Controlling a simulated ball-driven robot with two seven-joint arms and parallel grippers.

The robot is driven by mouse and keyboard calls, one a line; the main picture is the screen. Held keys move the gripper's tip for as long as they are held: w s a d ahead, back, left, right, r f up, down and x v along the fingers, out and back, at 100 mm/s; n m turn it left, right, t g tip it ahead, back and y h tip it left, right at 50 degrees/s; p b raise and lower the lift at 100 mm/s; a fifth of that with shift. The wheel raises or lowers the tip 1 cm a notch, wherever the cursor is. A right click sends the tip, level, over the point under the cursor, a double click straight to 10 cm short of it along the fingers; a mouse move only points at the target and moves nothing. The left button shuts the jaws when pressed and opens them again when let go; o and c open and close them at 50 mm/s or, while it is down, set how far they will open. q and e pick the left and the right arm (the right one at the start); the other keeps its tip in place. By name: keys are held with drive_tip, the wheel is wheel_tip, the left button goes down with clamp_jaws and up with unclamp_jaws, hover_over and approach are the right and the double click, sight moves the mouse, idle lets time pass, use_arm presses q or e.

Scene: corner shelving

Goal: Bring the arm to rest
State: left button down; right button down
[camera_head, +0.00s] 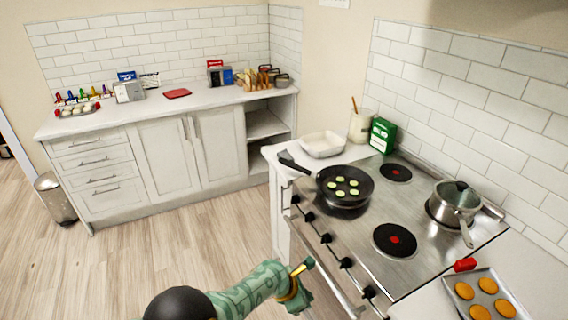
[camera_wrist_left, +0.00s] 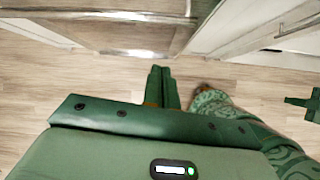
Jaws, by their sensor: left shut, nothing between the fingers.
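My left arm, green with a leaf-like pattern, comes in at the bottom of the head view. Its left gripper (camera_head: 302,284) is beside a gold-coloured band, in front of the stove and clear of it. In the left wrist view the two dark green fingers (camera_wrist_left: 160,86) are together with nothing between them, above the wooden floor. A small dark green part (camera_wrist_left: 304,102) at the right edge of that view may be my right gripper; its jaws cannot be made out. The head view does not show the right gripper.
The stove (camera_head: 395,215) is close at the right, with knobs and a handle along its front. A pan (camera_head: 345,203) with green slices and a steel pot (camera_head: 455,203) stand on it. A cookie tray (camera_head: 512,290) is at lower right. Open floor (camera_head: 175,240) lies left.

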use_arm(q)
drive_tip(key=w+a+f+m+t+y+b, duration=0.1)
drive_tip(key=w+a+f+m+t+y, duration=0.25)
drive_tip(key=m, duration=0.85)
drive_tip(key=s+a+f+m+b, duration=0.3)
drive_tip(key=s+a+f+m, duration=0.55)
drive_tip(key=a+f, duration=0.5)
drive_tip(key=s+a+f+m+g+y+b, duration=0.1)
drive_tip(key=s+a+f+m+b, duration=0.1)
drive_tip(key=s+a+f, duration=0.5)
drive_tip(key=s+a+f+m+g+y+b, duration=0.15)
drive_tip(key=s+f, duration=0.35)
drive_tip(key=s, duration=0.7)
drive_tip(key=s+a+f+g+b, duration=0.1)
drive_tip(key=s+a+f, duration=0.1)
drive_tip(key=s, duration=1)
drive_tip(key=s+a+f+m+g, duration=0.1)
drive_tip(key=s+a+f+g, duration=0.1)
drive_tip(key=s, duration=1)
drive_tip(key=shift+a+f+b, duration=0.35)
drive_tip(key=shift+a+f, duration=0.3)
drive_tip(key=shift+a, duration=0.15)
